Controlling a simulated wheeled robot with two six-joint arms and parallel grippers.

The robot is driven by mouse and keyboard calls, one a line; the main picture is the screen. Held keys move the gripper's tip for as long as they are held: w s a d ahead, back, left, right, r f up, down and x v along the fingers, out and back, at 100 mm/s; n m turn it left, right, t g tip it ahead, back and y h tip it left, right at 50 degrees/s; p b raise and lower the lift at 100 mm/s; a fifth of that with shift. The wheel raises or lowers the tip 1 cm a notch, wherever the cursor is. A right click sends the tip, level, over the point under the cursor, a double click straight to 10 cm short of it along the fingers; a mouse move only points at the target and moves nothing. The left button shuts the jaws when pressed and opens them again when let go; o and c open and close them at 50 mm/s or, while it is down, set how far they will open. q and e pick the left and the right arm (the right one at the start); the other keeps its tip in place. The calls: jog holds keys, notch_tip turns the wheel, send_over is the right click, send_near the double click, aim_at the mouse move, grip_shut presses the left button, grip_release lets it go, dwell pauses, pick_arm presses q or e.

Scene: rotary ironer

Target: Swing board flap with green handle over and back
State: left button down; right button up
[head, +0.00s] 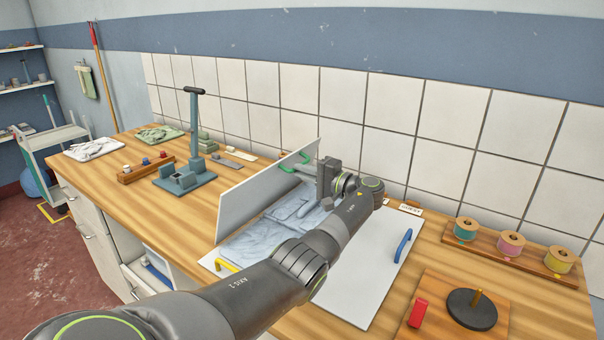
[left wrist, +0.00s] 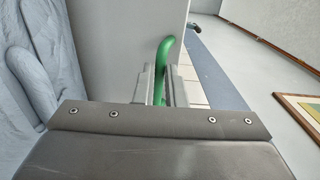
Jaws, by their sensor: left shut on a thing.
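The board's flap (head: 262,192) is a pale grey panel standing nearly upright, hinged at the left of the white base board (head: 362,285). Its green handle (head: 290,166) is near the flap's far upper end. My left gripper (head: 316,176) reaches across the board and is shut on the green handle. In the left wrist view the green handle (left wrist: 163,62) stands between the jaws (left wrist: 160,85), with the flap (left wrist: 125,45) behind it. A folded pale blue cloth (head: 270,236) lies on the board, partly hidden by my left arm. My right gripper is not in view.
A yellow handle (head: 227,265) and a blue handle (head: 403,246) are on the board. A spool rack (head: 510,250) and a wooden block with a black disc (head: 472,309) stand right. A teal press stand (head: 192,140) stands left. The tiled wall is close behind.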

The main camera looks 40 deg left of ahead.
pick_arm(q)
jog(key=shift+d+f, duration=0.1)
jog(key=shift+f, duration=0.3)
jog(key=c, duration=1.9)
grip_release()
jog(key=o, duration=0.4)
jog(key=shift+w, duration=0.1)
jog(key=shift+r, duration=0.1)
jog(key=d+b, duration=0.1)
jog(key=d, duration=0.4)
jog(key=d+b, duration=0.2)
jog(key=d, duration=0.4)
jog(key=w+d+b, duration=0.1)
jog(key=d+b, duration=0.1)
jog(key=d, duration=0.4)
jog(key=shift+d, duration=0.2)
jog(key=shift+r, duration=0.1)
